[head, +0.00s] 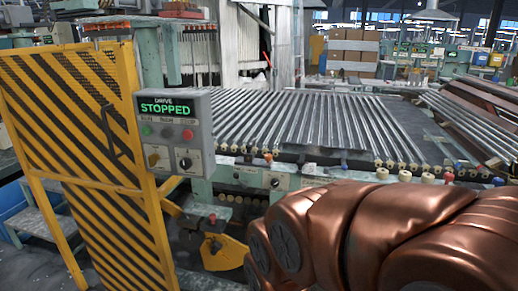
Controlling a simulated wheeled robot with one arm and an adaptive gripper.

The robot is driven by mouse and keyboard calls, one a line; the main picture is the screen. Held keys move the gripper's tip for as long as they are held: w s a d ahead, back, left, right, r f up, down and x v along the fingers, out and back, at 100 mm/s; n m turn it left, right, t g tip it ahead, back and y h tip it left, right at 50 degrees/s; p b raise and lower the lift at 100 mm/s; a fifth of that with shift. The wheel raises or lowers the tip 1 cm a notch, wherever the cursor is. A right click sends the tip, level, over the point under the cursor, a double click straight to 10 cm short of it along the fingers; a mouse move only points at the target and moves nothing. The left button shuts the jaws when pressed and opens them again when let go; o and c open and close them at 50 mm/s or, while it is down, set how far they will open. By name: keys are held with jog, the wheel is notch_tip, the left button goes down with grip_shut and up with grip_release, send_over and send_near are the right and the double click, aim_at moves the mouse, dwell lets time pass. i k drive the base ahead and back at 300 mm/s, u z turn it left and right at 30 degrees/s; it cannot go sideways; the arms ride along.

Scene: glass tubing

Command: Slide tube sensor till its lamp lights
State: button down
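Long glass tubes (310,120) lie side by side across a wide machine bed in the middle of the head view. Small fittings sit along the bed's front rail, among them an orange one (268,157) and a red-topped one (448,175). I cannot tell which of them, if any, is the tube sensor, and I make out no lit sensor lamp. My copper-coloured arm fills the lower right and covers part of the machine's front. My gripper is not in view.
A grey control box (177,132) reads "DRIVE STOPPED" in green. A yellow-and-black striped guard gate (95,150) stands at the left, in front of a blue bin (18,212). More tubes (470,125) lie at the right. Cardboard boxes (352,52) are stacked behind.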

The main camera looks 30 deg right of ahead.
aim_at(248, 154)
jog(key=k, duration=0.8)
jog(key=z, duration=0.55)
jog(key=i, duration=1.65)
jog(key=u, duration=0.8)
